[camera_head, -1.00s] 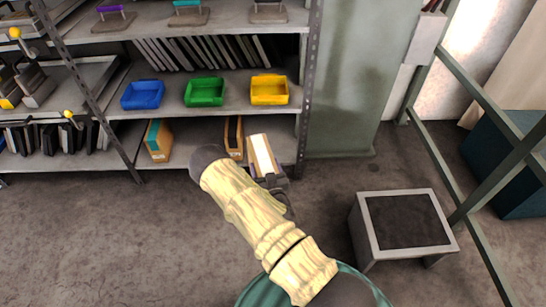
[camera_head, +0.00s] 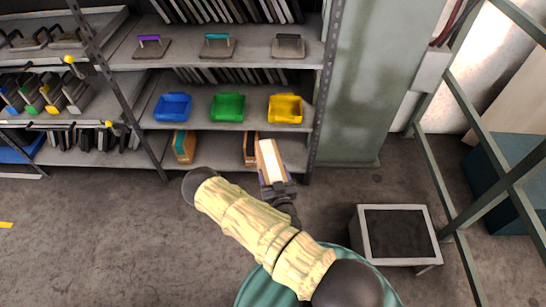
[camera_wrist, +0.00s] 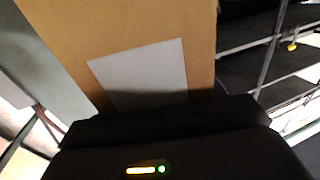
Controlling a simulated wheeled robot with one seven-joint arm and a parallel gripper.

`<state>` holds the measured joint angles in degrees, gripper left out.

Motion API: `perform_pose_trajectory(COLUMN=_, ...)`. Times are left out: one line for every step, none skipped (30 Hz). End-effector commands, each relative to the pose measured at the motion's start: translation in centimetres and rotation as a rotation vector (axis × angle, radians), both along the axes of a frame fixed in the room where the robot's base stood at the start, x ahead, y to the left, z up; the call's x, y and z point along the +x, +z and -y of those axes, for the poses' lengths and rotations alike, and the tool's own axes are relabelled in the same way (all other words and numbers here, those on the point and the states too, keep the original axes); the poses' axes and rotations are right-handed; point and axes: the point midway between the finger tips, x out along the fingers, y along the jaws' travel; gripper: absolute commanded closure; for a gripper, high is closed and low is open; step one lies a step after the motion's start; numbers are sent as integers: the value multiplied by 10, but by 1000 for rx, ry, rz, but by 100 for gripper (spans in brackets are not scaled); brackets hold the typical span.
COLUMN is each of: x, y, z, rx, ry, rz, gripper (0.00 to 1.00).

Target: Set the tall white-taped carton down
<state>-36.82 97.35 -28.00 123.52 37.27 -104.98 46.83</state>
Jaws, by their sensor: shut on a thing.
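The tall white-taped carton (camera_head: 268,160) is brown with a white strip along its top. My gripper (camera_head: 277,187) is shut on it and holds it in front of the lower shelf of the rack. In the wrist view the carton (camera_wrist: 150,25) fills the upper middle, with a pale label on its face. The gripper's dark body (camera_wrist: 170,135) covers the carton's lower part, and its fingertips are hidden. A teal-taped carton (camera_head: 184,147) stands on the lower shelf at left. Another brown carton (camera_head: 250,148) stands there just behind the held one, partly hidden.
Blue (camera_head: 173,107), green (camera_head: 227,107) and yellow (camera_head: 285,108) bins sit on the shelf above. A rack post (camera_head: 326,85) stands to the right of the carton. A low stool with a dark top (camera_head: 397,234) is at right. The lower shelf (camera_head: 215,150) has bare room between its cartons.

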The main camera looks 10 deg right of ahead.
Motion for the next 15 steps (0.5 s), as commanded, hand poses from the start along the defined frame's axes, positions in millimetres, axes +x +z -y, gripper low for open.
perform_pose_trajectory(x=-2, y=22, z=0, rx=-3, ry=3, rz=2, gripper=97)
perform_pose_trajectory(x=-3, y=28, z=0, rx=-3, ry=3, rz=2, gripper=97)
perform_pose_trajectory(x=-5, y=36, z=0, rx=-3, ry=4, rz=3, gripper=97)
perform_pose_trajectory(x=-7, y=42, z=0, rx=-3, ry=5, rz=3, gripper=97)
perform_pose_trajectory(x=-8, y=48, z=0, rx=-3, ry=5, rz=3, gripper=97)
perform_pose_trajectory(x=-10, y=56, z=0, rx=-3, ry=6, rz=3, gripper=97)
perform_pose_trajectory(x=-11, y=62, z=0, rx=-3, ry=6, rz=3, gripper=97)
perform_pose_trajectory(x=-12, y=68, z=0, rx=-3, ry=6, rz=4, gripper=97)
perform_pose_trajectory(x=-14, y=76, z=0, rx=-4, ry=8, rz=4, gripper=97)
perform_pose_trajectory(x=-15, y=82, z=1, rx=-4, ry=8, rz=4, gripper=97)
perform_pose_trajectory(x=-16, y=88, z=1, rx=-4, ry=9, rz=4, gripper=97)
perform_pose_trajectory(x=-18, y=97, z=1, rx=-5, ry=9, rz=5, gripper=97)
perform_pose_trajectory(x=-19, y=103, z=1, rx=-5, ry=10, rz=6, gripper=97)
perform_pose_trajectory(x=-20, y=109, z=1, rx=-4, ry=11, rz=7, gripper=97)
perform_pose_trajectory(x=-22, y=118, z=1, rx=-4, ry=13, rz=7, gripper=97)
